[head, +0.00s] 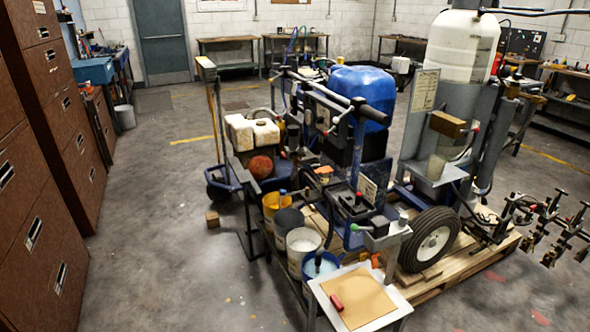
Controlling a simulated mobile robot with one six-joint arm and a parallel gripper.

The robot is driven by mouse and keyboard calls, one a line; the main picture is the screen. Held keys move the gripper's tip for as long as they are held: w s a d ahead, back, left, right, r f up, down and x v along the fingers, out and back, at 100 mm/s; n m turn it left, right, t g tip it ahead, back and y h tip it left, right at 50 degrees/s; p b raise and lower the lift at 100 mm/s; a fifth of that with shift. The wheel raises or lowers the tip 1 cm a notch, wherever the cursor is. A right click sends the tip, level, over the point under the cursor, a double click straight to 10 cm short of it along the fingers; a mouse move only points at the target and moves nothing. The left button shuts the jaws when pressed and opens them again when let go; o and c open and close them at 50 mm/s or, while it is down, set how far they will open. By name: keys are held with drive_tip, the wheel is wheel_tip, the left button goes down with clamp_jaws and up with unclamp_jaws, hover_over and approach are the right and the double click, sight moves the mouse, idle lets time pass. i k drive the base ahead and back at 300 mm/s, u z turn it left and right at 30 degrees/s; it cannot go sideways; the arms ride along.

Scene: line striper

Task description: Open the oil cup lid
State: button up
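The line striper (355,150) stands in the middle of the head view, with a blue tank, a black handlebar and a wheel (432,240) at its right. I cannot make out an oil cup or its lid for certain among the small parts. A dark box with a lever (352,205) and a grey-green bracket with a dark knob (385,232) sit on its near side. Whether either belongs to the oil cup, I cannot tell. My gripper does not show in this view.
Several open buckets, one with white contents (303,241), stand at the striper's near left. A small white-edged table (388,320) with a tan sheet and a red object stands in front. Brown cabinets (45,230) line the left.

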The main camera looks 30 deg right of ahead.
sight(326, 168)
drive_tip(key=u, duration=0.75)
drive_tip(key=i, duration=0.9)
drive_tip(key=u, duration=0.55)
